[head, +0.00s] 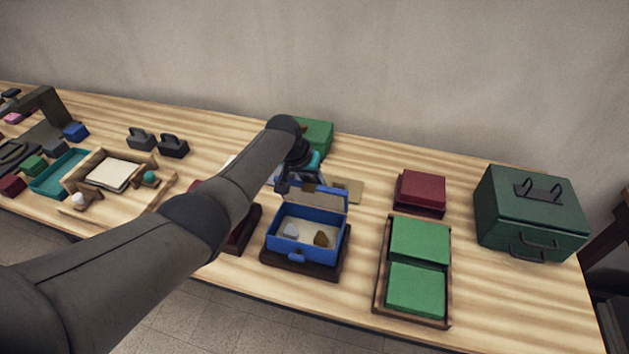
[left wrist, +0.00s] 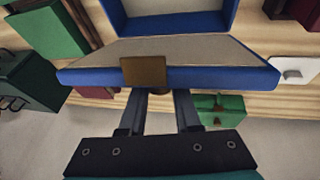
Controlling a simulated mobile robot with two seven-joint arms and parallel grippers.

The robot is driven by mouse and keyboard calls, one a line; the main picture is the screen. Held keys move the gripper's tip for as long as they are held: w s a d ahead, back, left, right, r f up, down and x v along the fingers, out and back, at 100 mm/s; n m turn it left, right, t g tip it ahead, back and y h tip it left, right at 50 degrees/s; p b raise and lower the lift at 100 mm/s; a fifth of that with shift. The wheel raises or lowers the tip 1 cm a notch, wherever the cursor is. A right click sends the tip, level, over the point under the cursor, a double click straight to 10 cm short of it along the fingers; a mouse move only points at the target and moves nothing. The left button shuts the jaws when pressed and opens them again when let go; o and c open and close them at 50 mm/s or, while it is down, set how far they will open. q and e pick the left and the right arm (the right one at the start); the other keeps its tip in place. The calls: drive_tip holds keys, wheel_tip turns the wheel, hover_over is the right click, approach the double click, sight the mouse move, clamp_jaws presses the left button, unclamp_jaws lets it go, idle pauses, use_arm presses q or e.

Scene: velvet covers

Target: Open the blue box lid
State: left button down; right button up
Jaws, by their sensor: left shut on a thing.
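The blue box (head: 275,242) stands on a dark base near the front of the table. Its lid (head: 322,201) is raised at the back, with the pale lining facing the front. A grey lump (head: 291,230) and a brown lump (head: 321,238) lie inside the box. My left gripper (head: 297,184) is at the raised lid, partly hidden by my arm. In the left wrist view, its fingers (left wrist: 160,97) reach the blue lid edge (left wrist: 225,78) beside a brown tab (left wrist: 144,70) and are shut on the lid. My right gripper is not in view.
A tray with green boxes (head: 418,240) and a dark red box (head: 420,190) stand right of the blue box. A large green case (head: 525,215) is at the right end. A green box (head: 318,135) stands behind my gripper. Trays and small boxes fill the left.

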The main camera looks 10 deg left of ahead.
use_arm(q)
drive_tip(key=c, duration=0.6)
unclamp_jaws()
drive_tip(key=shift+s+a+r+p, duration=0.15)
drive_tip(key=shift+a+r+p, duration=0.05)
drive_tip(key=shift+r+p, duration=0.3)
drive_tip(key=p+v, duration=0.2)
drive_tip(key=v, duration=1.2)
drive_tip(key=shift+p, duration=0.35)
